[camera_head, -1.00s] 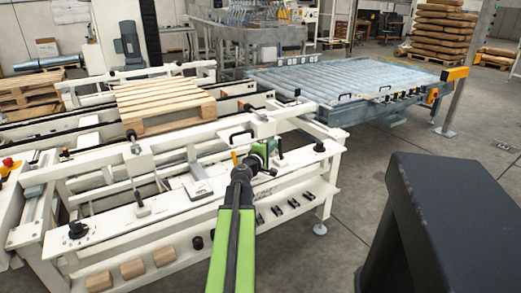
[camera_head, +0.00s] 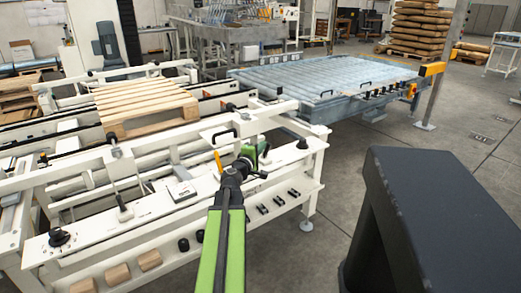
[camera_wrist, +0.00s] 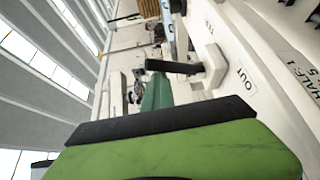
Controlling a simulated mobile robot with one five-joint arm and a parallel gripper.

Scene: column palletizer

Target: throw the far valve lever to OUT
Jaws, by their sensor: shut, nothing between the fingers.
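A black valve lever (camera_wrist: 175,67) shows in the wrist view, sticking out from a pale hexagonal base on the white panel (camera_wrist: 285,100). The printed word OUT (camera_wrist: 243,80) is beside that base. The lever's exact setting is hard to tell. My gripper (camera_wrist: 158,110) is shut and empty, its green and black fingers just below the lever in the picture. I cannot tell whether they touch it. In the head view my gripper (camera_head: 256,164) is over the right part of the white machine's front ledge and hides the lever there.
A black knob (camera_head: 302,143) stands at the ledge's right end. A yellow-orange stick (camera_head: 218,161) and a grey box (camera_head: 183,191) are left of my gripper. A wooden pallet (camera_head: 148,105) lies on the machine behind. A roller conveyor (camera_head: 325,80) is at the back right.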

